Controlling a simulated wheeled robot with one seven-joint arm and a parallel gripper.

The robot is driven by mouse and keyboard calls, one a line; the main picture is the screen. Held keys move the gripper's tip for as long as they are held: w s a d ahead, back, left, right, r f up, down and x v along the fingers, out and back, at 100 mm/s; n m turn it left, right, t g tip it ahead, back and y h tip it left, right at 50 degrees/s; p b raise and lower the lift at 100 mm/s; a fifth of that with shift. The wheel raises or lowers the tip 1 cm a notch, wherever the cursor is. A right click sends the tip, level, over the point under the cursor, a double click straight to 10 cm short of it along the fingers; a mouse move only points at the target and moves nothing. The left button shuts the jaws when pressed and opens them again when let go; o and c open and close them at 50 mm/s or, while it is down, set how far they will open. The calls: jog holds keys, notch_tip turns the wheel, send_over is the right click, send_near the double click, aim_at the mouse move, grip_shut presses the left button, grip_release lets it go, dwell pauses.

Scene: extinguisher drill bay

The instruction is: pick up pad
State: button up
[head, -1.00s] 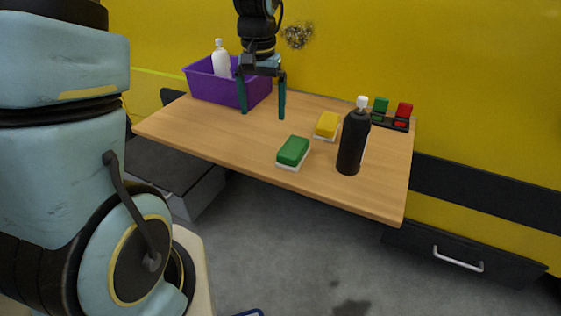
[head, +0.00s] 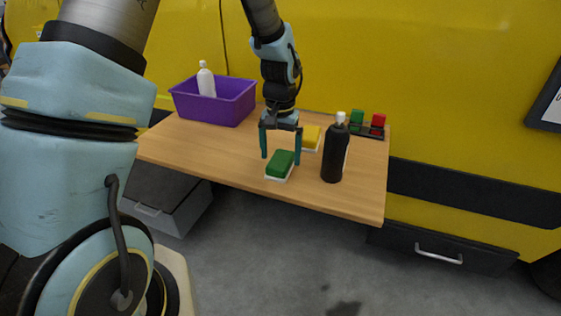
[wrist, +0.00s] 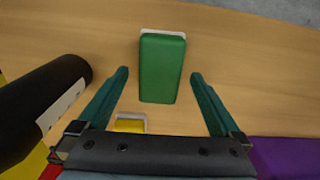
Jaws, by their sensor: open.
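A green pad (head: 281,163) with a white underside lies on the wooden table near its front edge. It also shows in the wrist view (wrist: 162,68), ahead of and between my fingertips. A yellow pad (head: 311,137) lies behind it, and only its end (wrist: 130,125) shows past my gripper body in the wrist view. My gripper (head: 281,158) points down over the green pad with one finger to each side. It is open and holds nothing. I cannot tell from the head view how far the fingertips are above the table.
A black bottle (head: 335,152) with a white cap stands close to the right of the green pad. A dark tray (head: 367,130) with green and red blocks is at the back right. A purple bin (head: 214,107) holding a white bottle (head: 206,83) is at the back left.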

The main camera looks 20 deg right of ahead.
aim_at(280, 158)
jog(key=shift+f, duration=1.25)
jog(key=shift+c, duration=0.2)
jog(key=c, duration=1.3)
notch_tip(280, 158, up, 10)
jog(key=shift+r+b, duration=0.1)
jog(key=shift+b, duration=0.95)
